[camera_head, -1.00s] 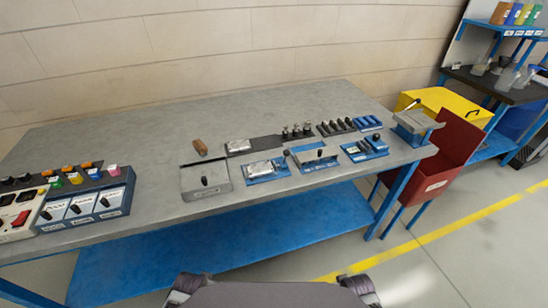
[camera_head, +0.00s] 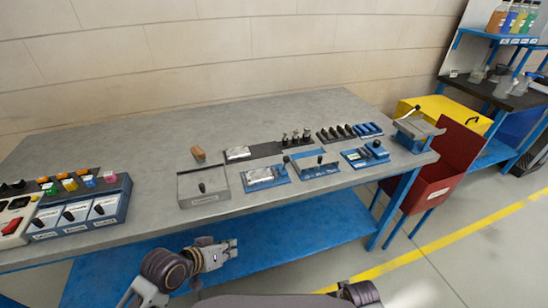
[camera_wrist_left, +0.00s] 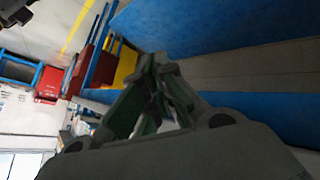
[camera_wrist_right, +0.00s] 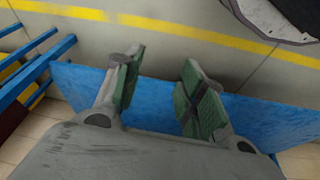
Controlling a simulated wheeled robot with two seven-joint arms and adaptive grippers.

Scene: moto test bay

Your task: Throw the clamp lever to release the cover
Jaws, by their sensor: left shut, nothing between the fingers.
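Small fixtures stand along the front of the grey bench. A blue fixture (camera_head: 315,172) has an upright grey plate and a black-knobbed lever (camera_head: 286,160) at its left side. Which of these is the task's clamp and cover I cannot tell. My left gripper (camera_head: 234,249) is shut and empty, in front of the bench and below its top, apart from the fixtures. Its fingertips meet in the left wrist view (camera_wrist_left: 156,62). My right gripper (camera_wrist_right: 160,68) is open and empty.
A blue shelf (camera_head: 290,222) lies under the bench. Switch boxes (camera_head: 83,222) stand at the left end, and a press-like device (camera_head: 416,132) at the right end. A red bin (camera_head: 440,175) and yellow box (camera_head: 455,108) stand beyond. The bench's middle-left is clear.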

